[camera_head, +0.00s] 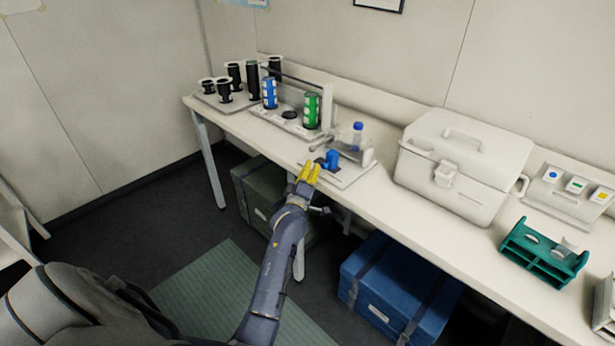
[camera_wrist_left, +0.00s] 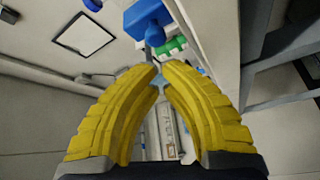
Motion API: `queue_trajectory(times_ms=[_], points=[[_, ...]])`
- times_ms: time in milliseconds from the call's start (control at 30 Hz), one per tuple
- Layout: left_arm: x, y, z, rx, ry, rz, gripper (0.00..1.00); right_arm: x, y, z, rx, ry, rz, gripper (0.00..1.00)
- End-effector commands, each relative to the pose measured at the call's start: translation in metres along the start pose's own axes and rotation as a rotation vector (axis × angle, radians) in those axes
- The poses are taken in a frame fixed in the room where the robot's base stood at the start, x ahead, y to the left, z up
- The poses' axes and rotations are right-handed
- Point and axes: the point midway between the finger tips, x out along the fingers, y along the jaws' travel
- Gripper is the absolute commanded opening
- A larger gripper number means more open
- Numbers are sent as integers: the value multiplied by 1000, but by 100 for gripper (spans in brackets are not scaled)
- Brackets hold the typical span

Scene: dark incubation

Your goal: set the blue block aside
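The blue block (camera_head: 331,160) stands on a pale plate (camera_head: 351,178) at the front edge of the bench, with a dark patch beside it. My left gripper (camera_head: 309,168), with yellow fingers, is at the bench's front edge, just left of and nearer than the block. In the left wrist view a blue shape that looks like the block (camera_wrist_left: 147,20) shows beyond the fingertips, apart from them. My left gripper (camera_wrist_left: 160,70) is open with a narrow gap between the tips, and nothing is held. My right gripper is not in view.
A clear bottle with a blue cap (camera_head: 358,128) stands behind the block. A rack with blue and green cylinders (camera_head: 311,111) is to the left, a large white case (camera_head: 455,165) to the right. A green rack (camera_head: 543,254) sits further right. Bare bench lies between.

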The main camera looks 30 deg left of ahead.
Motion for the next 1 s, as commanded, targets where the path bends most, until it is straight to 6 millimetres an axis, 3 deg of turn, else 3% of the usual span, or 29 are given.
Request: queue_trajectory(times_ms=[200, 400, 800, 1000], points=[[23, 0, 0, 1, 0, 1, 0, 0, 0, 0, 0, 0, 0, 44], [32, 0, 0, 1, 0, 0, 0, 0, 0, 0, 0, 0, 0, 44], [32, 0, 1, 1, 0, 0, 0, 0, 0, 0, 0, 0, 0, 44], [25, 5, 15, -2, -1, -1, 0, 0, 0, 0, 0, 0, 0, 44]])
